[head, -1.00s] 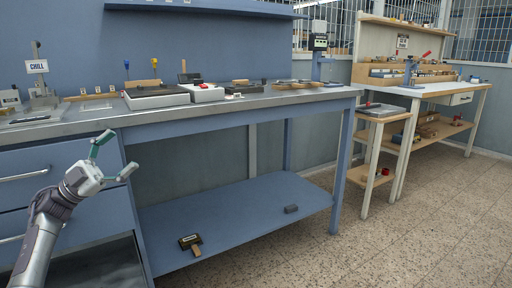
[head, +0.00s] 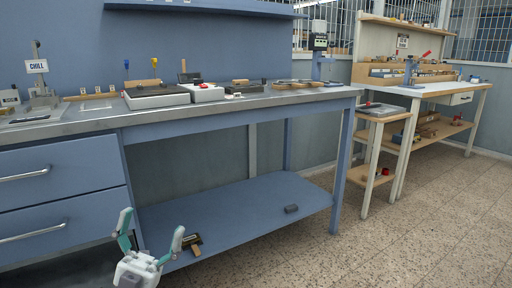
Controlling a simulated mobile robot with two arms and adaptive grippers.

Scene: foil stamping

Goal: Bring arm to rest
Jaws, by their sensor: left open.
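My left gripper (head: 150,232) is at the bottom left of the head view, in front of the blue workbench and below its tabletop. Its two green-tipped fingers point up and stand apart, with nothing between them. The rest of the left arm is out of the picture, below the frame. My right gripper does not show.
The blue workbench (head: 240,104) bears a CHILL sign (head: 37,66), a grey plate block and several tools. Drawers (head: 60,175) stand at left. Speckled floor is clear at right.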

